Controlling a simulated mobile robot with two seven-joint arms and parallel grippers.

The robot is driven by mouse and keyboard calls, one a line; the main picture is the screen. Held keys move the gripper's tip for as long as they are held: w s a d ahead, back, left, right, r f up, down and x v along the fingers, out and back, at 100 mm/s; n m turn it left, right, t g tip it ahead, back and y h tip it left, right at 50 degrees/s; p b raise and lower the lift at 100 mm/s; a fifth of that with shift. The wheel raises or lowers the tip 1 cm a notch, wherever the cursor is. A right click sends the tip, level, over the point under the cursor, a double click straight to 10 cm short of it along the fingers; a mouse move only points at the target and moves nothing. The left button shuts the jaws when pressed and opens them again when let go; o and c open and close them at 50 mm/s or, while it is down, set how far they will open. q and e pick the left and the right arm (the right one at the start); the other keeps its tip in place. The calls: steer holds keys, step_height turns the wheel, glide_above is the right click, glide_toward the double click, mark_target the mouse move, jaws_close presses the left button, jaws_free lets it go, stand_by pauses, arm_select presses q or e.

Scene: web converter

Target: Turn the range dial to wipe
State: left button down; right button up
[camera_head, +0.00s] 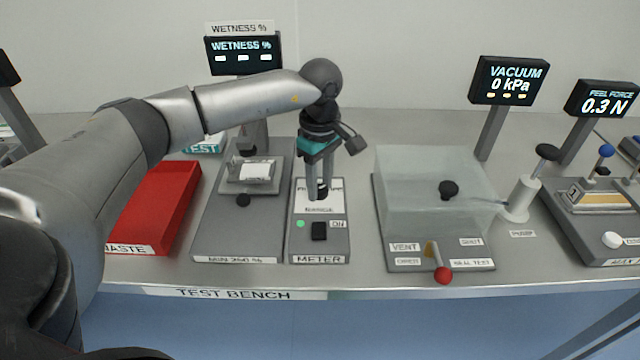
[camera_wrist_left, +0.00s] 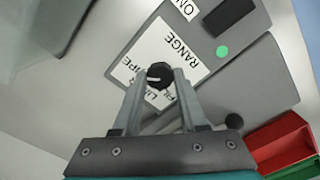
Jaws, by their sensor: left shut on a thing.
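The range dial is a small black knob with a white pointer line. It shows in the left wrist view (camera_wrist_left: 159,74) on a white label marked RANGE (camera_wrist_left: 172,52), whose other words are partly covered. The label is on the grey METER box (camera_head: 318,245), which has a black switch (camera_head: 319,231) and a lit green light. My left gripper (camera_head: 320,194) points down over the box and is shut on the dial, with one finger on each side of it (camera_wrist_left: 163,80). The dial's pointer setting cannot be read surely. My right gripper is not in view.
A wetness stand (camera_head: 240,225) is just left of the meter, with a red waste bin (camera_head: 160,210) beyond it. A clear vacuum chamber (camera_head: 430,195) with a red-knobbed lever (camera_head: 443,275) is to the right. The bench front edge (camera_head: 350,290) is clear.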

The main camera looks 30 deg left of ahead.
mark_target(320, 189)
arm_select(q)
steer(key=shift+r+m, duration=0.1)
steer(key=shift+m, duration=0.6)
steer(key=shift+c, duration=2.2)
jaws_free()
step_height(320, 189, up, 15)
steer(key=p, duration=0.1)
